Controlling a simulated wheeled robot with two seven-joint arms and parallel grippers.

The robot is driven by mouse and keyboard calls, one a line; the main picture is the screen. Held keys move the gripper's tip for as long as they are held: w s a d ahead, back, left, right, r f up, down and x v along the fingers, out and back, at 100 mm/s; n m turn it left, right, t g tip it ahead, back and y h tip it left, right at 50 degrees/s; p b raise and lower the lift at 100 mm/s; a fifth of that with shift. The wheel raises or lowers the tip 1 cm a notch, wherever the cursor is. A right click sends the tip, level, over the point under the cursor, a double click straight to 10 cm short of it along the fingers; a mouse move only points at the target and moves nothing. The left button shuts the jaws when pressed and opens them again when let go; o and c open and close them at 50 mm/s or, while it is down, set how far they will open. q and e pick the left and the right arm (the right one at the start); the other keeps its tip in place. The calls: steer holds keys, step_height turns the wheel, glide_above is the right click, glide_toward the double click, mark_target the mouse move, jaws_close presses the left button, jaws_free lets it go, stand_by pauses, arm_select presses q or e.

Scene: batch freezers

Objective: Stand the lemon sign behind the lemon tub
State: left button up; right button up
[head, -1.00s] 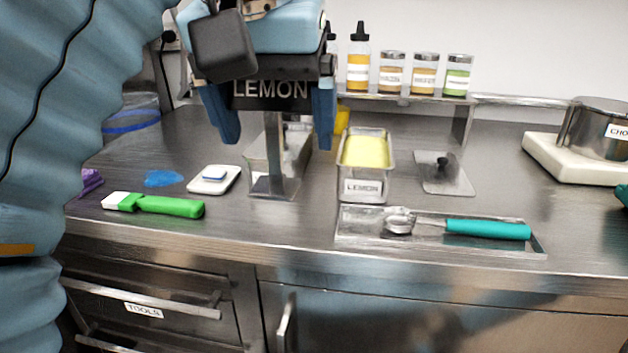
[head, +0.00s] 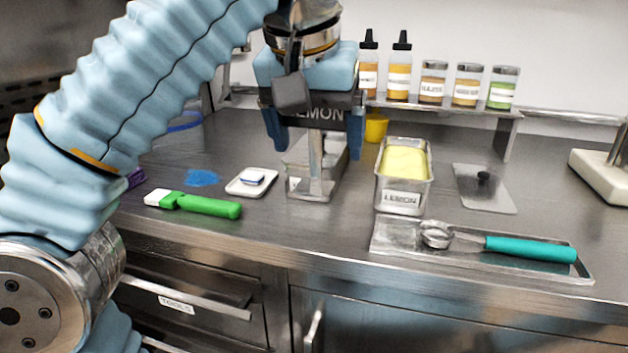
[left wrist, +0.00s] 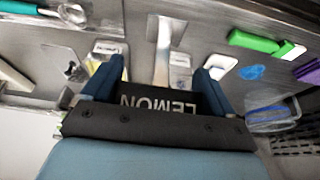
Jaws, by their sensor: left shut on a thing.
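The lemon sign (head: 318,113) is a dark plate lettered LEMON on a metal stem with a flat foot. My left gripper (head: 314,136) is shut on the plate, with a finger down each side. The sign is upright; I cannot tell whether its foot touches the counter. The foot is left of the lemon tub and in front of another metal tub (head: 296,155), partly hidden by the sign. The lemon tub (head: 403,201) is metal, labelled LEMON, filled with yellow. In the left wrist view the sign (left wrist: 157,103) appears upside down between the fingers. My right gripper is out of view.
A tray (head: 381,243) with a teal-handled scoop (head: 530,249) lies before the lemon tub. A flat metal lid (head: 485,197) is to its right. A yellow cup (head: 376,127) and a shelf of bottles (head: 467,84) are behind. A green scraper (head: 208,206) lies left.

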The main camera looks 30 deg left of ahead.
arm_select(q)
steer(key=shift+w+a+f+b, duration=0.25)
steer(key=shift+w+a+f, duration=0.55)
steer(key=shift+f, duration=0.85)
steer(key=shift+w+a+f+b, duration=0.35)
steer(key=shift+w+f, duration=0.7)
steer(key=shift+f, duration=0.55)
steer(key=shift+w+a+f+b, duration=0.2)
steer(key=shift+w+a+f, duration=0.6)
steer(key=shift+f, duration=0.85)
steer(key=shift+w+d+f, duration=0.1)
steer(key=shift+d, duration=0.05)
steer(key=o, duration=1)
steer(key=shift+c, duration=0.2)
steer(key=shift+r, duration=0.25)
steer(key=p+v, duration=0.1)
steer(key=v, duration=0.6)
steer(key=shift+p, duration=0.3)
steer(key=shift+r, duration=0.1)
